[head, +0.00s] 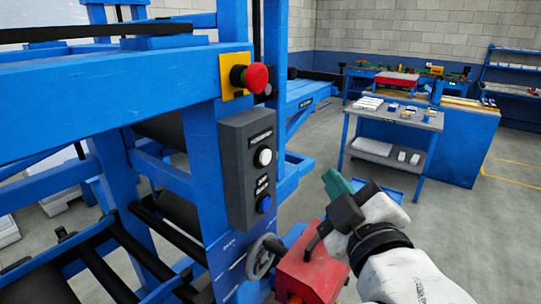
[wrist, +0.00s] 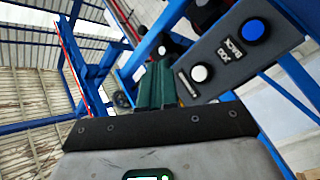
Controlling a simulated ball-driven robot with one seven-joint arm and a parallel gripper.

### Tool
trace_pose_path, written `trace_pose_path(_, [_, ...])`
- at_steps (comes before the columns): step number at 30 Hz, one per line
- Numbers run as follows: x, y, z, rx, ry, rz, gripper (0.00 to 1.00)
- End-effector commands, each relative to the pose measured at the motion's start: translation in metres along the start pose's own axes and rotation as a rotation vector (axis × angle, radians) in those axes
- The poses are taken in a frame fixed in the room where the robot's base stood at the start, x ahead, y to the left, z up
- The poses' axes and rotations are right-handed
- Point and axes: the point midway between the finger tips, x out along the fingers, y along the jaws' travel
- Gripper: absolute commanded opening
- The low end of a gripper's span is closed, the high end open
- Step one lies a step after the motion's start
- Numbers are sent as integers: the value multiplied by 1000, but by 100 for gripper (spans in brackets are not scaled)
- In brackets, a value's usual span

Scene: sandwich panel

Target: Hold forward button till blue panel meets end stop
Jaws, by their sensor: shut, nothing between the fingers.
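A dark grey control box (head: 240,170) is on a blue post of the machine. It carries a white button (head: 264,157) above a blue button (head: 264,204). In the wrist view, the white button (wrist: 199,73) and blue button (wrist: 253,30) sit beside lettering that seems to read JOG and BACK. My gripper (head: 336,182), with green fingers, is shut and empty, right of the box and apart from both buttons. Its fingers (wrist: 160,75) also show in the wrist view, left of the white button. I cannot tell which blue part is the panel, nor make out the end stop.
A red emergency stop (head: 256,77) on a yellow plate is above the box. A red block (head: 310,268) and a handwheel (head: 262,258) are below, close to my gripper. A grey table (head: 400,116) with small parts stands behind. Open floor lies at right.

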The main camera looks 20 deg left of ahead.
Motion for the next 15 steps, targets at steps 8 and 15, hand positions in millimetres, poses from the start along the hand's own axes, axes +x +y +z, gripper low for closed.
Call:
trace_pose_path(8, [10, -9, -6, 2, 2, -2, 0])
trace_pose_path(15, [32, -26, -22, 2, 2, -2, 0])
